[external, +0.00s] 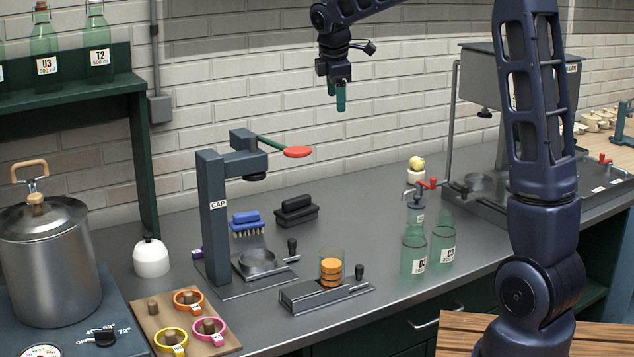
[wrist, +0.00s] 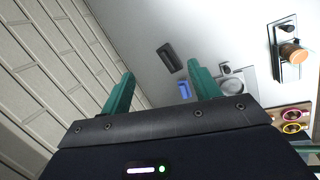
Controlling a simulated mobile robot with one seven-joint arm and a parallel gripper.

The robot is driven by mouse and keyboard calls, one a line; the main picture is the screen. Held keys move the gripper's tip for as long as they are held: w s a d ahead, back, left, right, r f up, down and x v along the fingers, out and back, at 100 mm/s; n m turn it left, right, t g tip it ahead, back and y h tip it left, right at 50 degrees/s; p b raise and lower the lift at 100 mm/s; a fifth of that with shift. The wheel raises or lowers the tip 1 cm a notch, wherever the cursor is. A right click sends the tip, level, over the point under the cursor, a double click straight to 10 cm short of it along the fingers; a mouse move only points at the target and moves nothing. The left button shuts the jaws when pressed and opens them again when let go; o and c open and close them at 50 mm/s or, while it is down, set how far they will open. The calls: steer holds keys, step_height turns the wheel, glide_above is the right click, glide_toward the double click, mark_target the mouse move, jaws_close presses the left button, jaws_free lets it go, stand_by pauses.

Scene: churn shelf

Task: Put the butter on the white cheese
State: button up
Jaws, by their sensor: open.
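My gripper (external: 336,100) hangs open and empty, high above the back of the counter near the brick wall. Its two teal fingers stand apart in the wrist view (wrist: 155,86), with nothing between them. A small pale yellow lump (external: 417,162) shows above the bottles by a red-handled tap; I cannot tell whether it is the butter. A white rounded object with a dark knob (external: 151,259) stands left of the capping press; I cannot tell whether it is the white cheese. Neither is clearly seen in the wrist view.
Two glass bottles (external: 413,250) (external: 443,243) are to the right. A metal pot (external: 45,265) is far left. Bare counter (external: 365,215) lies below my gripper.

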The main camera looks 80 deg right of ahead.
steer(key=s+a+r+m+t+y, duration=0.1)
steer(key=s+a+r, duration=0.15)
steer(key=a, duration=1.05)
steer(key=s+a+r+m+t, duration=0.1)
steer(key=s+a+r, duration=0.15)
steer(key=a, duration=1.15)
steer(key=s+a+f+m+t+y, duration=0.1)
steer(key=s+a+f, duration=0.2)
steer(key=s+a, duration=0.6)
steer(key=s+a+f+m+t+y, duration=0.1)
steer(key=s+a+f, duration=0.3)
steer(key=s+a, duration=0.4)
steer(key=shift+s+a+m+y, duration=0.3)
steer(key=shift+s+a+m, duration=0.1)
steer(key=shift+a+m, duration=0.35)
